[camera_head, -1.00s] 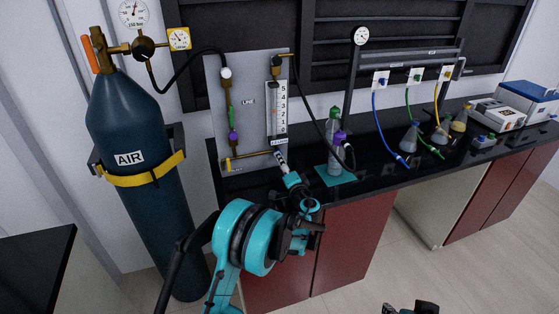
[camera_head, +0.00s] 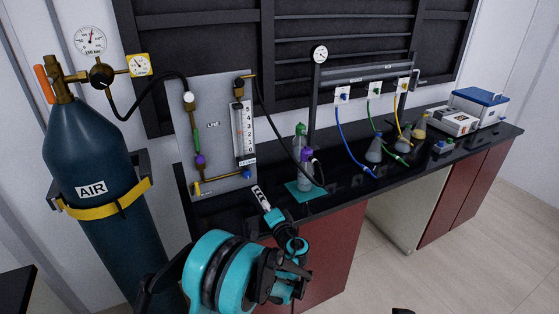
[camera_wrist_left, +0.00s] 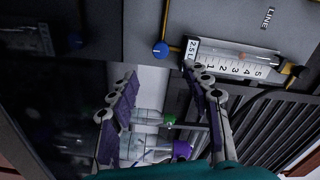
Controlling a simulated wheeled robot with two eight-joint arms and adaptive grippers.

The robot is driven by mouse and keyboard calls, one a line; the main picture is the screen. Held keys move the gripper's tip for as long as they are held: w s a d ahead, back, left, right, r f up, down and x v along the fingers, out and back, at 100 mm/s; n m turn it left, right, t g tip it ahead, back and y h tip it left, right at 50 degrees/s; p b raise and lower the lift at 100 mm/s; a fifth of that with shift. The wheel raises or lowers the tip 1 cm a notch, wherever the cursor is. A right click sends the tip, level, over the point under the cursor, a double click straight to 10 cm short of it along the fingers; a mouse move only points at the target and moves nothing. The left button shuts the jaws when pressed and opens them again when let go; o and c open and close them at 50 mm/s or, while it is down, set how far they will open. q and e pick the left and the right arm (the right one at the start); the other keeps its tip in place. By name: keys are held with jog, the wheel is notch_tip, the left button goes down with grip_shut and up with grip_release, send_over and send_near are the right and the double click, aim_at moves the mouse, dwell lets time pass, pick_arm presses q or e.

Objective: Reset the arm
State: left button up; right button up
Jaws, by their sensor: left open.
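My left arm comes in from the lower left of the head view. Its left gripper (camera_head: 262,197) is in front of the lower right corner of the grey LINE panel (camera_head: 217,125), left of two bottles. In the left wrist view the left gripper (camera_wrist_left: 165,100) has its fingers wide apart, with nothing held between them. A bottle with a green cap (camera_wrist_left: 150,118) and one with a purple cap (camera_wrist_left: 150,150) show beyond the gap. The flow gauge (camera_wrist_left: 232,66) is above the right finger. My right gripper is not identifiable; only a dark sliver shows at the bottom edge of the head view.
A large AIR cylinder (camera_head: 95,160) stands at the left. The black bench (camera_head: 345,190) carries the bottles on a teal mat (camera_head: 300,194), several flasks and a blue-topped box (camera_head: 480,100). Hoses hang from the valve rack. The floor (camera_head: 470,260) at the lower right is clear.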

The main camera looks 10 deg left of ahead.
pick_arm(q)
jog(key=s+a+r+n+g+h, duration=0.2)
jog(key=s+a+g, duration=0.15)
jog(key=s, duration=0.45)
jog(key=s+a+r+n+g+h, duration=0.1)
jog(key=s+a+r+n+g, duration=0.1)
jog(key=s+a, duration=0.35)
jog(key=s+d+f+n+h, duration=0.1)
jog(key=s+d+h, duration=0.1)
jog(key=s, duration=0.5)
jog(key=s+d+f+n+g+h, duration=0.1)
jog(key=s+d+f+h, duration=0.1)
jog(key=s, duration=0.6)
jog(key=s+d+f+n+g+h, duration=0.1)
jog(key=s+d+h, duration=0.2)
jog(key=s, duration=0.5)
jog(key=shift+d+f, duration=0.35)
jog(key=shift+d, duration=0.1)
jog(key=shift+s, duration=0.1)
dwell(1.5)
